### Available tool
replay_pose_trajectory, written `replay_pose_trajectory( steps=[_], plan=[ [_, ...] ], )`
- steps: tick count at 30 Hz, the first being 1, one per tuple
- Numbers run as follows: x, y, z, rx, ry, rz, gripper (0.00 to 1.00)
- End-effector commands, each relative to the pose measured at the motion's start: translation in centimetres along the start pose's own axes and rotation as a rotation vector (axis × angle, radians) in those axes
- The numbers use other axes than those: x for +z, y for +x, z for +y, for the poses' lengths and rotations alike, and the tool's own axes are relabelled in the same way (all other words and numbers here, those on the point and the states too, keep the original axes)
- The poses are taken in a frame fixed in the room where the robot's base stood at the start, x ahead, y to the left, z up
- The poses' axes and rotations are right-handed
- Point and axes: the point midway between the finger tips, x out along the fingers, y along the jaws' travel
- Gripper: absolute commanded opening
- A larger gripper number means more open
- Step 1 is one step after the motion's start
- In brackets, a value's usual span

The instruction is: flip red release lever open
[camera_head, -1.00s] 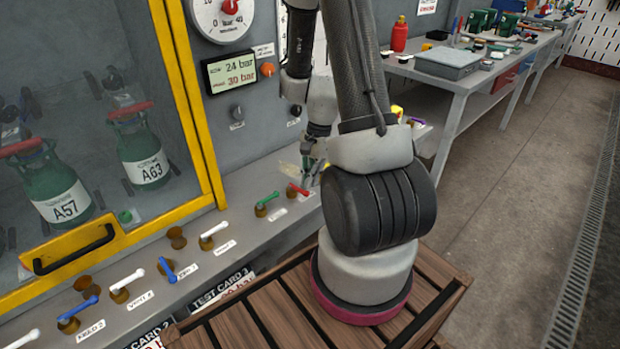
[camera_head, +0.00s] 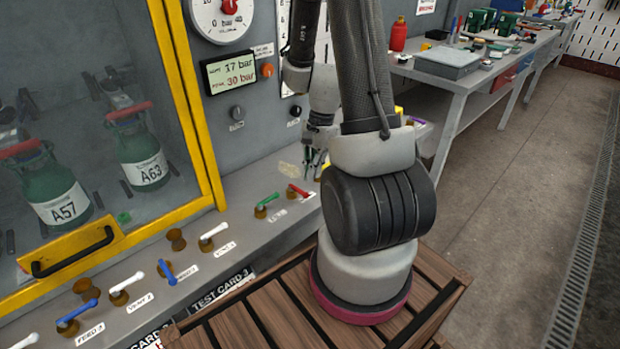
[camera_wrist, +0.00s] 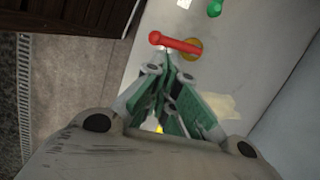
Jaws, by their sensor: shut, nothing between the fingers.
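The red release lever (camera_head: 299,191) sits at the right end of the valve row on the grey ledge, its handle lying low and pointing right. In the wrist view the red lever (camera_wrist: 175,43) reaches left from its brass pivot, just beyond my fingertips. My gripper (camera_head: 314,166) is shut and empty, above and slightly behind the lever. In the wrist view its green-padded fingers (camera_wrist: 170,68) meet close to the lever; I cannot tell whether they touch it.
A green-handled valve (camera_head: 266,200) stands left of the red lever, with a white one (camera_head: 213,231) and several others further left. The yellow-framed cabinet (camera_head: 190,110) holds green cylinders. A digital display (camera_head: 229,74) reads 17 bar over 30 bar. A workbench (camera_head: 480,75) stands behind.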

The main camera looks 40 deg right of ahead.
Motion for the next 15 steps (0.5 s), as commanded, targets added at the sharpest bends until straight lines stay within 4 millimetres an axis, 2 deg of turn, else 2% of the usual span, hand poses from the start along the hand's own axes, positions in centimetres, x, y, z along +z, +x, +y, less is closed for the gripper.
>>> replay_pose_trajectory(
  steps=[3,7,12,15],
  plan=[
    [0.1,-2.6,0.1,-0.004,-0.004,0.003,0.0],
    [0.1,-4.8,0.3,-0.002,-0.005,0.003,0.0],
    [0.1,-6.5,0.3,0.0,-0.005,0.001,0.0],
    [0.2,-6.8,0.3,0.002,-0.006,0.001,0.0]
  ],
)
